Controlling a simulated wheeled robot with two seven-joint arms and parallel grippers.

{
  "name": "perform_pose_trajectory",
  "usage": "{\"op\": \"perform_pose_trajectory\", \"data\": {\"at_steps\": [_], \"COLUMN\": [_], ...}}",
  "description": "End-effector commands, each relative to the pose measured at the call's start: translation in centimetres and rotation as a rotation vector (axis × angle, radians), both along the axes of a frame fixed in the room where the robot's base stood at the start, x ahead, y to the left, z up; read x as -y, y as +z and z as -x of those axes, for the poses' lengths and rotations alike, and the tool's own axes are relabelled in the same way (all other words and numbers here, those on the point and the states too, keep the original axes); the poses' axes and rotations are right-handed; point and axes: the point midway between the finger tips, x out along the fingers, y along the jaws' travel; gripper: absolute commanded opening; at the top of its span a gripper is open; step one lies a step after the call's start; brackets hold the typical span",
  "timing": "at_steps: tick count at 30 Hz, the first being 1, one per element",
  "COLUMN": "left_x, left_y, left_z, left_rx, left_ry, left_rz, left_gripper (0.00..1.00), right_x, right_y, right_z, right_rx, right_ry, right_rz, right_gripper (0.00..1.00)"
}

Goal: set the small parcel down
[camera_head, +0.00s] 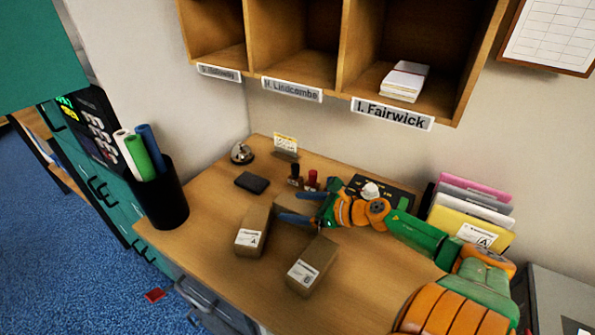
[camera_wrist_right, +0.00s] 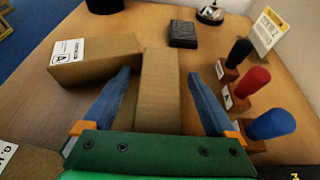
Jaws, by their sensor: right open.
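A small narrow brown parcel (camera_wrist_right: 158,95) lies on the wooden desk between the fingers of my right gripper (camera_wrist_right: 157,76). The gripper is open, with a gap on each side of the parcel. In the head view my right gripper (camera_head: 290,206) is low over the desk and partly hides this parcel. A brown parcel with a white label marked A (camera_head: 256,226) lies to its left and also shows in the wrist view (camera_wrist_right: 105,62). Another labelled parcel (camera_head: 316,263) lies nearer the front edge; its corner shows in the wrist view (camera_wrist_right: 30,165). My left gripper is not in view.
A black wallet-like block (camera_head: 252,183), a bell (camera_head: 242,153) and handled stamps (camera_head: 311,181) stand behind. A black cup with rolls (camera_head: 160,200) is at the left edge. Folders (camera_head: 470,215) stand at right; pigeonholes (camera_head: 350,100) hang above.

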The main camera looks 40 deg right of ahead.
Motion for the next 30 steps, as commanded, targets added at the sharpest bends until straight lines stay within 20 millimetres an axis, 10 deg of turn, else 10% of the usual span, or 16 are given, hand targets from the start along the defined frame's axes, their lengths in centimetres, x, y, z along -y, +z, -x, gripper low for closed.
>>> {"op": "perform_pose_trajectory", "data": {"at_steps": [5, 15, 30], "left_x": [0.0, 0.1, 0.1], "left_y": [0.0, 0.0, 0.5], "left_z": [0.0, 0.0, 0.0], "left_rx": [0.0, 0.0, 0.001], "left_ry": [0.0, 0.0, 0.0], "left_rz": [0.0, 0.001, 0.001], "left_gripper": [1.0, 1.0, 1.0], "right_x": [0.0, 0.0, 0.0], "right_y": [0.0, 0.0, 3.0], "right_z": [0.0, 0.0, 0.1], "right_rx": [0.0, -0.001, -0.002], "right_ry": [0.0, 0.0, 0.005], "right_rz": [0.0, -0.001, 0.004], "right_gripper": [0.89, 0.0, 0.0]}}
